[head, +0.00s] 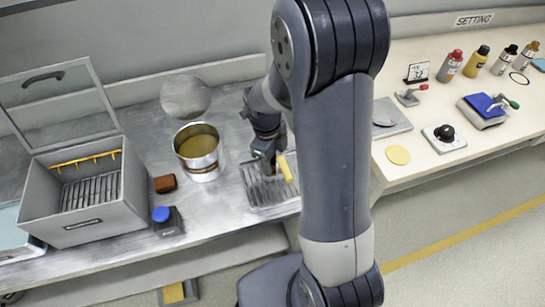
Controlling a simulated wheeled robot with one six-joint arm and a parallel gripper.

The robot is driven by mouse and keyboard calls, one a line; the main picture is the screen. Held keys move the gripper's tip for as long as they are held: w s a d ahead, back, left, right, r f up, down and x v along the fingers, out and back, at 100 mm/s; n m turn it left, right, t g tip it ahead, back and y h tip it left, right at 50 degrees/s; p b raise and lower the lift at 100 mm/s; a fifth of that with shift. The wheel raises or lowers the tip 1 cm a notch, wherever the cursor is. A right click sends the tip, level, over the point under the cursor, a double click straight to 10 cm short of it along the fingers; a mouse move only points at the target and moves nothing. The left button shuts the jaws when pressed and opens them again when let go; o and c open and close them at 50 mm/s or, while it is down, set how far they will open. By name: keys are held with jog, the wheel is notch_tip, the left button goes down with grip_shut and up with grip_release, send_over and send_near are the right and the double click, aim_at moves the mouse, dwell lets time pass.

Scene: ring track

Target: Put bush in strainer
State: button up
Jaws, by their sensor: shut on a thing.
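My gripper (268,158) points down at the left edge of the yellow piece, over a shallow metal tray with a wire rack (262,196), which may be the strainer. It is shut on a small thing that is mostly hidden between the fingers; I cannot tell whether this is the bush. A yellow bar-like piece (287,169) lies at an angle just right of the fingertips; whether they touch it is unclear. My arm hides the tray's right side and the bench behind it.
A metal pot (200,166) of yellowish liquid stands left of the tray. Further left are a brown block (165,183), a blue-capped dark item (166,220) and a grey open-lidded box (95,215). Bottles, plates and clamps occupy the pale right-hand bench (455,110).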

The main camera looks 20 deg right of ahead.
jog(key=o, duration=1.3)
jog(key=shift+f, duration=0.1)
jog(key=r, duration=0.8)
jog(key=w+a+r+p, duration=0.1)
jog(key=r, duration=0.3)
jog(key=shift+r, duration=0.1)
